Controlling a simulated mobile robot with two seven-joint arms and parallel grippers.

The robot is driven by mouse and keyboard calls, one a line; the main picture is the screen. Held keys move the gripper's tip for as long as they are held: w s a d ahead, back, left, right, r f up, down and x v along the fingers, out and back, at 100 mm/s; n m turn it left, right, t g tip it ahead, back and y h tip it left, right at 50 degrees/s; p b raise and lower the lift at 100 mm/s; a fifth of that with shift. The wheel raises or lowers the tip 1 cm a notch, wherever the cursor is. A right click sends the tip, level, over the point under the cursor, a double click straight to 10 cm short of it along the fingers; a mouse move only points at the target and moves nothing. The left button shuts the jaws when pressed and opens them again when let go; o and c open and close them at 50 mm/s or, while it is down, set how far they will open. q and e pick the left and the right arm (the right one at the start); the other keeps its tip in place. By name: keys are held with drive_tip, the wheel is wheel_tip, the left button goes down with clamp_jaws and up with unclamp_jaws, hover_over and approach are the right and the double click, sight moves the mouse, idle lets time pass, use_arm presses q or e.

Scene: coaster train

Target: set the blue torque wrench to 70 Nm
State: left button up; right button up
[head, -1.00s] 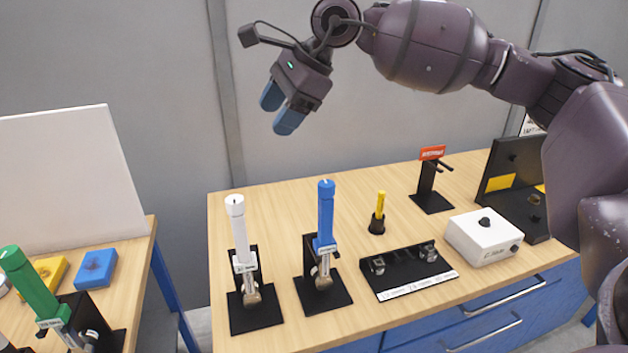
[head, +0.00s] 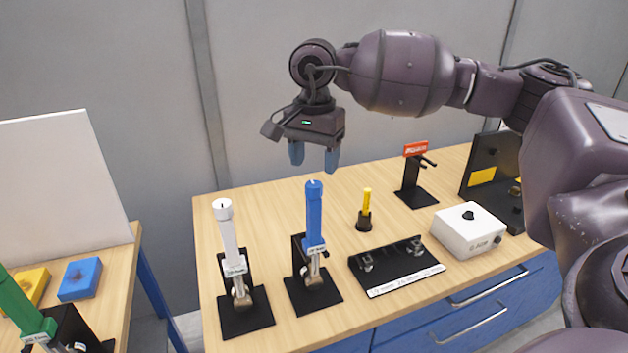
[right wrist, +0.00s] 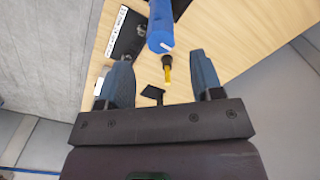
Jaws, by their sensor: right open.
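The blue torque wrench (head: 314,215) stands upright, handle up, in a black stand (head: 313,292) on the wooden table. Its blue handle end (right wrist: 160,38) also shows in the right wrist view, ahead of the fingers. A small label sits at the lower end of the handle; I cannot read its setting. My right gripper (head: 314,160) points down above the wrench's top, open and empty, not touching it. In the right wrist view the two blue fingers (right wrist: 160,85) are spread wide. My left gripper is not in view.
A white wrench (head: 227,235) stands left of the blue one. A yellow-handled tool (head: 366,203), a black socket rack (head: 400,267), a white box (head: 469,229) and a red-signed stand (head: 415,150) are to the right. A green wrench (head: 22,310) is on the left table.

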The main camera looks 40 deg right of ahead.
sight(314, 184)
drive_tip(key=shift+f+p, duration=0.3)
drive_tip(key=shift+f, duration=2.4)
